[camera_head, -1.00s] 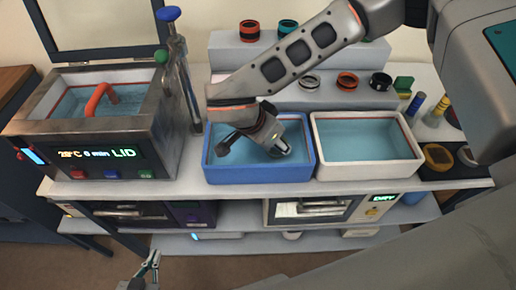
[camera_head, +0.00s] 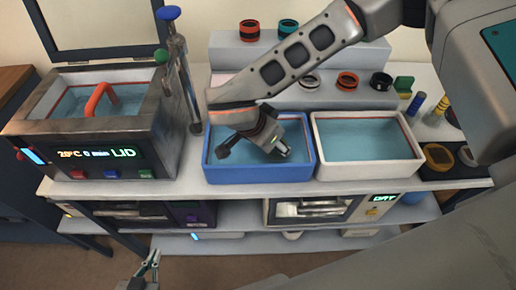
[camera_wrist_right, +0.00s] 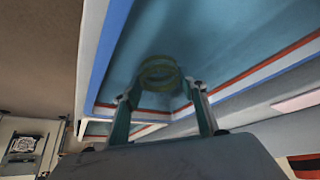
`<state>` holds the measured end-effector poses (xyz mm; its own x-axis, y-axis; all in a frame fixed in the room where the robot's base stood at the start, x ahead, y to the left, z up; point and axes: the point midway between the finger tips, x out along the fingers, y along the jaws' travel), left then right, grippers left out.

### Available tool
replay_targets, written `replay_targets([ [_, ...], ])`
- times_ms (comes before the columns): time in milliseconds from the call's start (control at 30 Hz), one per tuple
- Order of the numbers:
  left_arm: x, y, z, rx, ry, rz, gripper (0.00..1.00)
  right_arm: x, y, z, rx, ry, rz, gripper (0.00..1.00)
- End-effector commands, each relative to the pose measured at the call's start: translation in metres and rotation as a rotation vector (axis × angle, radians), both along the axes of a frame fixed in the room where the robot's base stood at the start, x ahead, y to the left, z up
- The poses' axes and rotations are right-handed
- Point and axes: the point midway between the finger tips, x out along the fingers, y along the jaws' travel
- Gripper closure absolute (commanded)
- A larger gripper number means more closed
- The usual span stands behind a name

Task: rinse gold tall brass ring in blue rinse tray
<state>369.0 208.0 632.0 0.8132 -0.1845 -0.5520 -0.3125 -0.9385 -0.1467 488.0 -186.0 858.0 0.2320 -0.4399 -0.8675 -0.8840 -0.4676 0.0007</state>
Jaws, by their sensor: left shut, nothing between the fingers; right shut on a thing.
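The blue rinse tray (camera_head: 258,173) stands at the middle of the bench front and holds blue liquid. My right gripper (camera_head: 279,150) reaches down into it. In the right wrist view, my right gripper's two fingers are on either side of a gold ring (camera_wrist_right: 160,76), the tall brass ring, held between the tips and seen dimly against the blue liquid. In the head view the ring is hidden behind the gripper. My left gripper (camera_head: 151,265) is low at the bottom left, in front of the bench, shut and empty.
A white tray (camera_head: 368,174) of liquid stands directly right of the blue one. A metal bath (camera_head: 110,152) with a lit panel is at the left. Several rings, including a red-trimmed one (camera_head: 347,80), sit on the back steps. A drying unit (camera_head: 310,208) is below.

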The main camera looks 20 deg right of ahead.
Motion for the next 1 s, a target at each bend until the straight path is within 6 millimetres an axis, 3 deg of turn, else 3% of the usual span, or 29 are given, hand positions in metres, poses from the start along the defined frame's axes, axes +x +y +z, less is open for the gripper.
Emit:
replay_targets([
  [233, 0.003, 0.0, 0.009, 0.0, -0.007, 0.0, 1.0, 0.0, 0.0, 0.009, 0.001, -0.001, 0.0, 0.81],
  [1000, 0.0, 0.0, 0.002, 0.0, 0.0, 0.001, 1.0, 0.0, 0.0, -0.003, 0.001, -0.001, 0.0, 0.81],
])
